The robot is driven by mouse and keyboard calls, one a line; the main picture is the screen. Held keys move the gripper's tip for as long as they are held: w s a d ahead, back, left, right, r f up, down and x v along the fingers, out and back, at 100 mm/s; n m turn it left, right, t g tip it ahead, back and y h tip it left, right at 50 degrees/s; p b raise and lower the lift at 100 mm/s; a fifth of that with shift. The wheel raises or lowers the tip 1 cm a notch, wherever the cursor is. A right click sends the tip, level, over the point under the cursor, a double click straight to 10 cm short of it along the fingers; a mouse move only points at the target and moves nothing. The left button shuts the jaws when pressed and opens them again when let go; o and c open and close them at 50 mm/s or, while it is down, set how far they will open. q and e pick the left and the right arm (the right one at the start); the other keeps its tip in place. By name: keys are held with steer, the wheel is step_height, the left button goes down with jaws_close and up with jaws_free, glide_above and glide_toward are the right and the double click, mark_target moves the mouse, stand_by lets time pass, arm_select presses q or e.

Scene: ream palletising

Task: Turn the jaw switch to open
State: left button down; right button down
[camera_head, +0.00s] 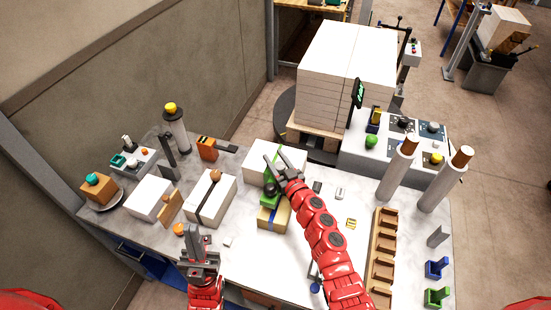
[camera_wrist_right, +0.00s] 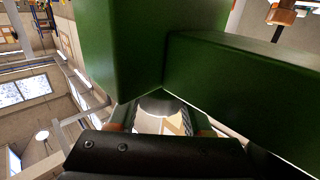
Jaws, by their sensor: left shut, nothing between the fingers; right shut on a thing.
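A pale control box (camera_head: 385,155) at the back right carries dark dial switches (camera_head: 403,123) (camera_head: 432,127), a green knob (camera_head: 372,140) and a yellow knob (camera_head: 436,158). I cannot tell which is the jaw switch or read its setting. My right gripper (camera_head: 275,165) is over the middle of the table, well left of that box, and shut on a green tool (camera_head: 269,188). The tool's green body (camera_wrist_right: 125,50) fills much of the right wrist view and hides what lies beyond it. My left gripper (camera_head: 194,240) is shut and empty near the table's front left.
A tall stack of white reams (camera_head: 345,70) stands on a pallet behind the table. White ream packs (camera_head: 212,198) and a tan box (camera_head: 274,217) lie on the table. Two pale posts (camera_head: 398,172) (camera_head: 440,185) stand in front of the control box, and a wooden rack (camera_head: 381,250) is nearer.

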steer(key=n+y, duration=0.1)
steer(key=n+g+y+p, duration=0.1)
steer(key=g+y+p, duration=0.1)
steer(key=shift+s+a+r+n+y, duration=0.1)
steer(key=shift+a+r+n+y, duration=0.1)
steer(key=shift+a+n+y, duration=0.15)
steer(key=shift+s+f+n+g+y, duration=0.15)
steer(key=shift+n+g+y, duration=0.35)
steer(key=shift+g, duration=0.3)
steer(key=shift+a+f+n+g+y, duration=0.1)
steer(key=shift+n+g+y, duration=0.3)
steer(key=shift+n+y, duration=0.05)
steer(key=n+g+y+b, duration=0.1)
steer(key=n+g+b, duration=0.1)
steer(key=b, duration=0.4)
steer(key=s+n+g+y+b, duration=0.1)
steer(key=n+g+b, duration=0.1)
steer(key=g+b, duration=0.2)
steer(key=s+n+g+y+b, duration=0.1)
steer(key=n+g+y+b, duration=0.1)
steer(key=b, duration=0.7)
steer(key=shift+a+f+n+g, duration=0.3)
steer(key=shift+n+g, duration=0.1)
steer(key=shift+g, duration=0.5)
steer(key=shift+s+r+g+b, duration=0.2)
steer(key=shift+g+b, duration=0.3)
steer(key=shift+b, duration=0.25)
steer(key=shift+a+n, duration=0.1)
steer(key=shift+n, duration=0.2)
